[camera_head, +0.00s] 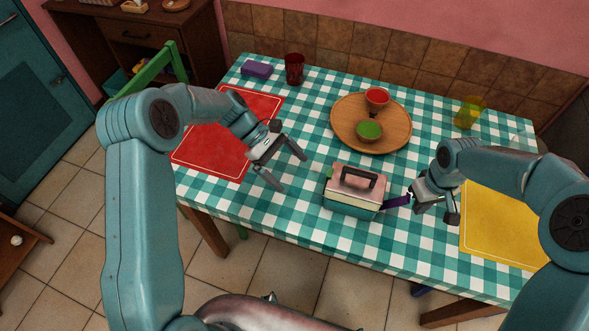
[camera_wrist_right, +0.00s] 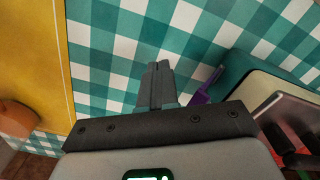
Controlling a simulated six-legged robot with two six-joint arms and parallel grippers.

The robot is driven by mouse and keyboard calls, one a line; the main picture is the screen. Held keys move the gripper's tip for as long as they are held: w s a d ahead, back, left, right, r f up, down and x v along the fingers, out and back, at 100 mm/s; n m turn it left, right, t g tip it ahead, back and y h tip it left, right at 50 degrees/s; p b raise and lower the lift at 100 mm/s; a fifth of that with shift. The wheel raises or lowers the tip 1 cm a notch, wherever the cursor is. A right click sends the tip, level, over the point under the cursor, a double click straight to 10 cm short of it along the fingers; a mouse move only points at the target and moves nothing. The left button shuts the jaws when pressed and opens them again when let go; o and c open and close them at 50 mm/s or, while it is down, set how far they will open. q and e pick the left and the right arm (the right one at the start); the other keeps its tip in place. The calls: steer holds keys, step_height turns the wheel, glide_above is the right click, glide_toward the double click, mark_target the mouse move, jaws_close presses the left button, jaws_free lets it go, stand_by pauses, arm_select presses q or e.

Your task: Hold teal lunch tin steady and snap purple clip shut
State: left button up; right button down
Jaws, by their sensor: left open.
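The teal lunch tin (camera_head: 349,207) stands near the front edge of the table, with a pinkish lid, a cream band and a dark handle on top. In the right wrist view the tin (camera_wrist_right: 236,68) is at the right, partly cut off. The purple clip (camera_head: 397,201) sticks out from its right side; it also shows in the right wrist view (camera_wrist_right: 204,94), partly hidden. My left gripper (camera_head: 292,173) is open and empty, left of the tin and apart from it. My right gripper (camera_wrist_right: 160,80) has its fingers together, beside the clip, with nothing visible between them.
A red mat (camera_head: 212,150) lies left, a yellow mat (camera_head: 495,232) right. A dark red cup (camera_head: 294,69), purple block (camera_head: 257,69) and yellow cup (camera_head: 468,112) stand farther back.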

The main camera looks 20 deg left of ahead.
arm_select(q)
steer(key=shift+d+f+n+h, duration=0.5)
steer(key=shift+n+h, duration=0.3)
steer(key=shift+h, duration=0.2)
steer(key=shift+w+d+f+n+t+h, duration=0.15)
steer(key=shift+w+d+n+t+h, duration=0.1)
steer(key=shift+n+t+h, duration=0.2)
steer(key=shift+w+d+f+n+t+h, duration=0.1)
steer(key=shift+d+n+t+h, duration=0.2)
steer(key=shift+n+h, duration=0.25)
steer(key=x, duration=1.1)
steer(key=shift+w+d+f, duration=0.15)
steer(key=shift+d, duration=0.2)
steer(key=c, duration=0.8)
steer(key=shift+c, duration=0.2)
